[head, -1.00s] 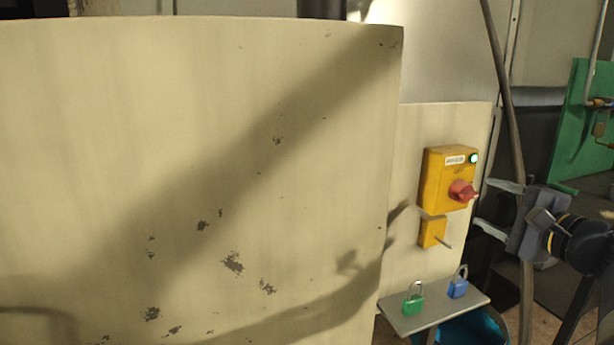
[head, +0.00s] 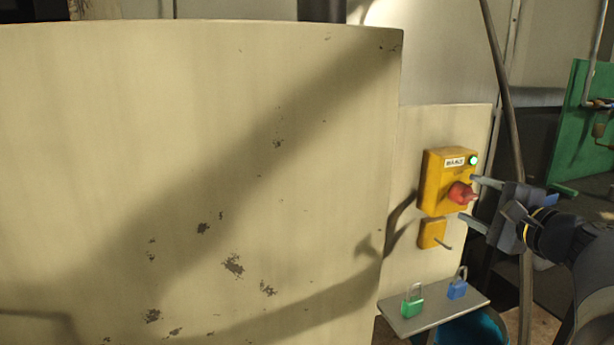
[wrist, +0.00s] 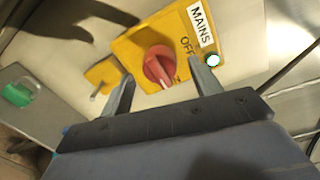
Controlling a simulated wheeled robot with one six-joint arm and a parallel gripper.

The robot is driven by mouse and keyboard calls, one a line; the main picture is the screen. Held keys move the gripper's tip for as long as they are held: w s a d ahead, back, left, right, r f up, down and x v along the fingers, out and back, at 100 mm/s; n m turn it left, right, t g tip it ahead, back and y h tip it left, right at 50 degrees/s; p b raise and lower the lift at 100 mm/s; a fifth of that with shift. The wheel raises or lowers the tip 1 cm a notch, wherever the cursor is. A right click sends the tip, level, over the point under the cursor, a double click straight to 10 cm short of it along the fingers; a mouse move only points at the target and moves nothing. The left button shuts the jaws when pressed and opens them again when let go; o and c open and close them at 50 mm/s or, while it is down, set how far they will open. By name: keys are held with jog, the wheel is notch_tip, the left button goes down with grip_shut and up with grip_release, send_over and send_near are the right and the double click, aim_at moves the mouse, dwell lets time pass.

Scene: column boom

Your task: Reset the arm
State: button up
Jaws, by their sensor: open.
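My gripper (head: 476,201) is open at the right of the head view, its two fingers pointing left at the yellow switch box (head: 435,182). The red rotary knob (head: 460,193) on the box is level with the gap between the fingers. In the wrist view the knob (wrist: 158,65) shows between and beyond the fingertips (wrist: 160,72), and I cannot tell whether they touch it. The box carries a "MAINS" label (wrist: 201,26), the word "OFF" and a lit green lamp (wrist: 212,60).
A smaller yellow block with a peg (head: 432,233) is below the box. A shelf (head: 405,325) holds a green padlock (head: 412,303) and a blue padlock (head: 457,287). A large cream panel (head: 200,120) fills the left. A dark pole (head: 505,90) stands behind.

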jog(key=shift+x, duration=0.75)
jog(key=shift+s+n+b, duration=0.15)
jog(key=shift+n+b, duration=0.35)
jog(key=shift+n, duration=0.5)
jog(key=n, duration=0.2)
jog(key=shift+n+b, duration=0.3)
jog(key=n, duration=0.4)
jog(key=shift+h, duration=0.3)
jog(key=n+p, duration=0.2)
jog(key=n, duration=0.3)
jog(key=shift+r+n+t+p, duration=0.1)
jog(key=shift+n+t+p, duration=0.2)
jog(key=shift+n, duration=0.1)
jog(key=shift+n+p, duration=0.95)
jog(key=shift+n, duration=0.25)
jog(key=shift+a+f+n, duration=0.1)
jog(key=shift+f+n, duration=0.1)
jog(key=shift+n, duration=0.1)
